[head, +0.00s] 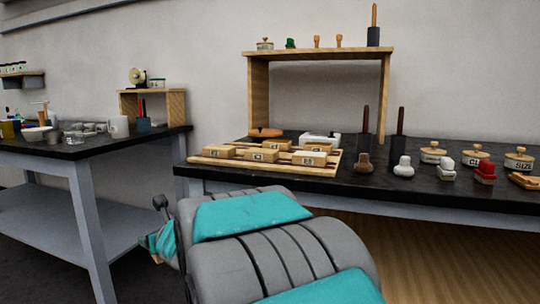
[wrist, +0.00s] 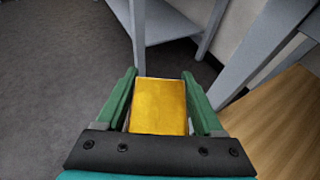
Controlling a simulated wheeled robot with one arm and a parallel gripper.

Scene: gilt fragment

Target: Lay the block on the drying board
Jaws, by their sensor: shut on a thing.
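A gold-yellow block (wrist: 158,106) sits between the green fingers of my gripper (wrist: 159,75) in the wrist view. My gripper is shut on it, with the floor far below. In the head view my gripper (head: 155,246) is mostly hidden behind my own arm, left of the right-hand bench and below its top. The block cannot be made out clearly there. The drying board (head: 300,169) is a slatted wooden board on the near left part of that bench. Several pale wooden blocks with dark markings (head: 264,155) lie on it.
A wooden shelf stand (head: 258,95) rises behind the board. Stamps, lidded pots (head: 476,153) and two dark upright holders stand to its right on the dark bench top (head: 370,175). Another cluttered bench (head: 90,148) stands left, with a floor gap between. Bench legs show near my gripper.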

